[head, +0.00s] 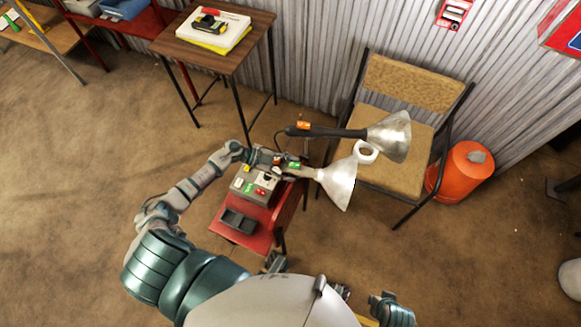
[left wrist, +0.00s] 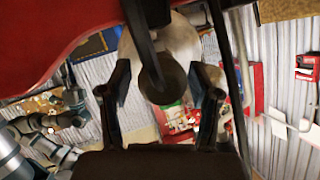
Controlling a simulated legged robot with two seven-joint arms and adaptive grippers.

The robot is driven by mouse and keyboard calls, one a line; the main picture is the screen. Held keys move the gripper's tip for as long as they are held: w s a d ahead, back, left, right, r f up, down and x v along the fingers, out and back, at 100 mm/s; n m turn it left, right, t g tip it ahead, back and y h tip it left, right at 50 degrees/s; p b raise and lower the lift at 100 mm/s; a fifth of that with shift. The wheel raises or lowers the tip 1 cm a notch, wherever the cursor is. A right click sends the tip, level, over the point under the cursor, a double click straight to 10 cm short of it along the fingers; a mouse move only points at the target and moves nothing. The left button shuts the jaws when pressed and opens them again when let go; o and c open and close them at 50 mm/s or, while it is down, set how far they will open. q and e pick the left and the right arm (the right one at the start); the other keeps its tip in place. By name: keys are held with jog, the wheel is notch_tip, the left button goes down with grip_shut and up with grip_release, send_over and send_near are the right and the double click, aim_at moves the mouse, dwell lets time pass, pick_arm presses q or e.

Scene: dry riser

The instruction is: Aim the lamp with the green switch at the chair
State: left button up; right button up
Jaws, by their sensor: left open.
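The lamp with the green switch (head: 294,165) has a pale metal shade (head: 338,184), opening toward the lower right, in front of the chair seat's left edge in the picture. A second lamp (head: 330,131) has an orange switch and a dark arm; its shade (head: 390,136) overlaps the chair (head: 405,92). My left gripper (head: 277,163) is beside the green-switch lamp's rear end. In the left wrist view its open fingers (left wrist: 161,82) stand either side of a dark, round-ended part, with a pale shade behind. Contact cannot be told.
A red stand (head: 262,218) carries a grey switch box (head: 252,187) and a dark tray (head: 238,221) below the lamps. A wooden table (head: 192,50) stands behind. Brown floor is open at left.

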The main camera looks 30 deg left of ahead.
pick_arm(q)
jog(key=shift+a+f, duration=0.15)
jog(key=shift+a, duration=0.7)
jog(key=shift+c, duration=1.2)
jog(key=shift+a+f, duration=0.1)
jog(key=shift+a, duration=0.15)
jog(key=c, duration=0.8)
jog(key=shift+d, duration=0.15)
grip_shut()
jog(key=shift+d, duration=0.4)
jog(key=shift+d+r, duration=0.1)
jog(key=shift+r, duration=0.1)
pick_arm(e)
jog(key=shift+a+r, duration=0.15)
jog(key=shift+a, duration=0.75)
jog(key=shift+w+f, duration=0.2)
